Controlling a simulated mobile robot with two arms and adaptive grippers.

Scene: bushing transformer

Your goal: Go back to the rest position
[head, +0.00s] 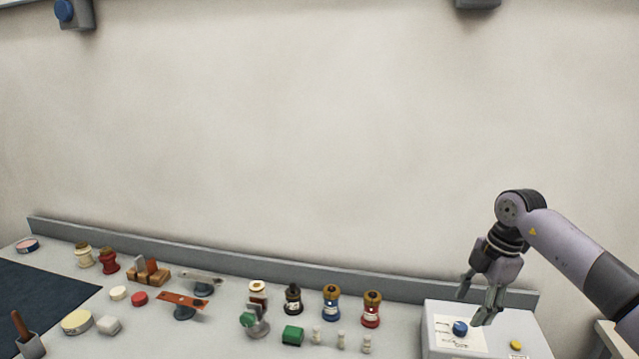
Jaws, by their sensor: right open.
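My right gripper (480,301) is at the right of the head view, on the arm that comes in from the right edge. It points down, open and empty. Its fingertips appear above or in front of a white box (437,335) at the table's right end. The box has a blue knob (460,328) and a yellow button (515,345) on top. I cannot tell the exact height of the fingertips over the box. My left gripper is not in view.
Bushings stand along the table's back, including a blue one (331,303) and a red one (371,310). A green block (293,335), small white pieces and an orange bar (182,300) lie nearby. A dark mat (40,300) covers the left. A low ledge (230,262) runs along the back.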

